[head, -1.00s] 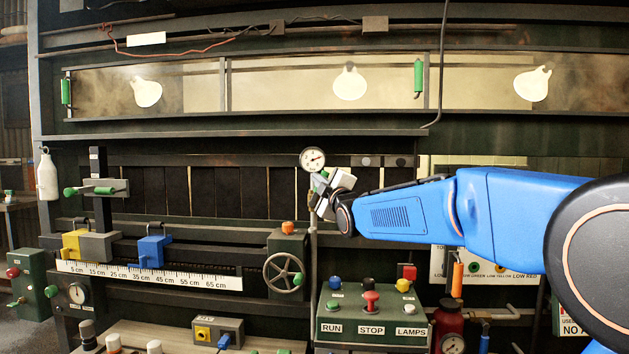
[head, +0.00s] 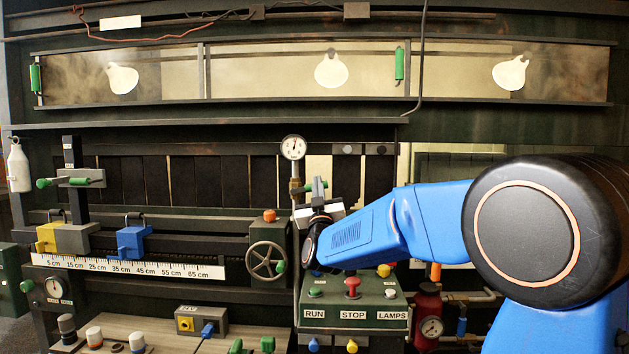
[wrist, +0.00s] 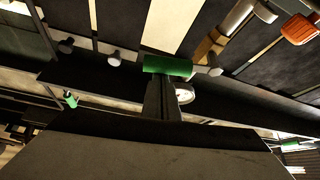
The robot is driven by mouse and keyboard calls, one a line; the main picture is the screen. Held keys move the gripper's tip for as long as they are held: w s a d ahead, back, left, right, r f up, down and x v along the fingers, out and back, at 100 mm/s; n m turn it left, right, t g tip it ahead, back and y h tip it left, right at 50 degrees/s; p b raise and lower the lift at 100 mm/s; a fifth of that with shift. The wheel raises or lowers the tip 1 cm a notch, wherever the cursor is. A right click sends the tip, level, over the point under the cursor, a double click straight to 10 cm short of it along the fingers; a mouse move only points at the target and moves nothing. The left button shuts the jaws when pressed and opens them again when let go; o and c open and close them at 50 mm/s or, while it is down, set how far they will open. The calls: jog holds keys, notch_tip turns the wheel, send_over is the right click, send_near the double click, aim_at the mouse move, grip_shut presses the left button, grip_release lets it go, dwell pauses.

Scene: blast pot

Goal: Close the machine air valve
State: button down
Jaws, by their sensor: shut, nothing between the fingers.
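A green valve handle (head: 316,186) shows just above my gripper in the head view, to the right of the brass pipe (head: 295,186) under a round white gauge (head: 293,147). I take this handle for the machine air valve. My gripper (head: 318,197) is shut and looks empty, with its tips close to the handle. In the wrist view a green bar (wrist: 168,66) lies crosswise at the tips of my gripper (wrist: 161,84). I cannot tell whether they touch. My gripper hides the lower part of the valve, so its open or closed position is unclear.
A green control box (head: 353,314) with RUN, STOP and LAMPS buttons stands below my arm. A handwheel (head: 266,261) is at lower left of my gripper. A red bottle (head: 428,312) with a gauge stands at right. Dark slats (head: 225,190) hang behind.

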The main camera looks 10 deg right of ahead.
jog(key=shift+d+f+m+g+h, duration=0.1)
jog(key=shift+f+m+g+h, duration=0.25)
jog(key=shift+m+h, duration=0.6)
jog(key=shift+d+f+m+g+h, duration=0.15)
jog(key=shift+f+m+h, duration=0.45)
jog(key=shift+m, duration=0.65)
jog(key=shift+r, duration=0.2)
jog(key=s+a+f, duration=0.1)
jog(key=s+a, duration=0.2)
jog(key=s, duration=0.6)
jog(key=s+d+f+n+g+y, duration=0.1)
jog(key=s+f+g+y, duration=0.1)
jog(key=s+f+g, duration=0.4)
jog(key=s+d+f+n+g+y, duration=0.1)
jog(key=s+f+g, duration=0.5)
jog(key=s+f, duration=0.8)
jog(key=s+d+f+n+g+y, duration=0.2)
jog(key=s+f, duration=0.9)
jog(key=s, duration=1.1)
jog(key=d+g+y, duration=0.1)
jog(key=g+y, duration=0.1)
jog(key=g, duration=0.1)
jog(key=shift+g+y, duration=0.35)
jog(key=shift+g, duration=0.05)
jog(key=shift+s, duration=0.1)
